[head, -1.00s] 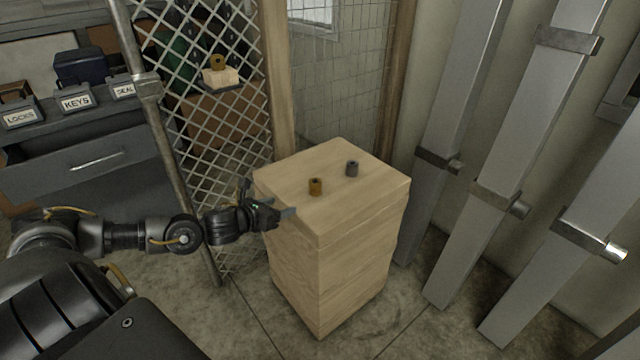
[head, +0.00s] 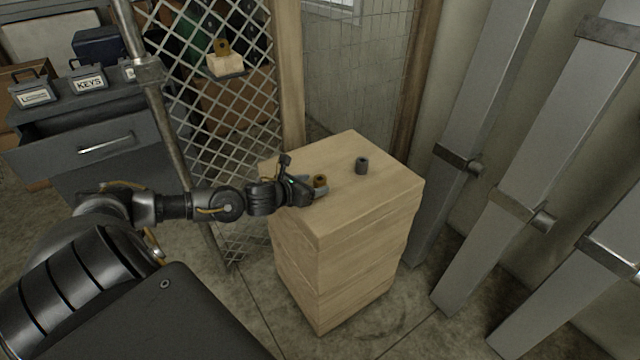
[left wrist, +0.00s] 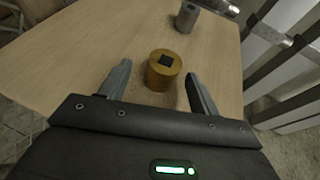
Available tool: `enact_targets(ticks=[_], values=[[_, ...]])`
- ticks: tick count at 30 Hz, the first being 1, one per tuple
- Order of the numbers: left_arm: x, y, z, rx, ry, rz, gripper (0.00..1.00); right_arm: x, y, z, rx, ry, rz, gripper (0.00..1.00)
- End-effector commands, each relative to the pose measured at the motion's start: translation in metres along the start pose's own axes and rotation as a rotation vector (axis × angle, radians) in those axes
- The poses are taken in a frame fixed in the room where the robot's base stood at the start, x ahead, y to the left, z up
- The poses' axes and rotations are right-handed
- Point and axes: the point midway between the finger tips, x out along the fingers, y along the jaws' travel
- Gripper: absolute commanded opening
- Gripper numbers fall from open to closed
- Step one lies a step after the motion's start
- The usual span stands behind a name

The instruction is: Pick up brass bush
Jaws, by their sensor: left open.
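The brass bush (head: 320,181) is a short golden-brown cylinder with a dark square hole in its top. It stands upright on top of a wooden block stack (head: 350,215). In the left wrist view the brass bush (left wrist: 164,70) is ahead of and between the two fingertips, with gaps on both sides. My left gripper (head: 322,190) is open beside the bush, just above the wood; its fingers (left wrist: 157,82) show empty in the wrist view. In the head view the gripper hides the bush's lower part. My right gripper is out of view.
A grey bush (head: 361,165) stands behind and right of the brass one, and also shows in the wrist view (left wrist: 187,17). A lattice gate (head: 215,90) is left of the stack. Leaning aluminium beams (head: 480,130) stand on the right.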

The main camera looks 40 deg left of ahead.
Motion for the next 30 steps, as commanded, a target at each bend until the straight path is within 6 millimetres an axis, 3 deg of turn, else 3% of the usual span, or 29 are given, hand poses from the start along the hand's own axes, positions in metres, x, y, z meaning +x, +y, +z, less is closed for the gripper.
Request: enact_targets(ticks=[7, 12, 18, 26, 30], values=[[0.009, -0.002, 0.001, -0.001, 0.0, -0.002, 0.62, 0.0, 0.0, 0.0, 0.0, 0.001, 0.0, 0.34], [0.034, -0.005, 0.005, -0.003, -0.001, -0.002, 0.62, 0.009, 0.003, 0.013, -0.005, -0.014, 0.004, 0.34], [0.055, -0.004, 0.004, 0.0, 0.0, -0.001, 0.62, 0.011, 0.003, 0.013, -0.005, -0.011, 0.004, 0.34], [0.057, -0.004, 0.004, 0.001, 0.001, -0.002, 0.62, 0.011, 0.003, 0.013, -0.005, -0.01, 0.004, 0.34], [0.057, -0.004, 0.004, 0.001, 0.001, -0.002, 0.44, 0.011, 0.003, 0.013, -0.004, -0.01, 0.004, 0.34]])
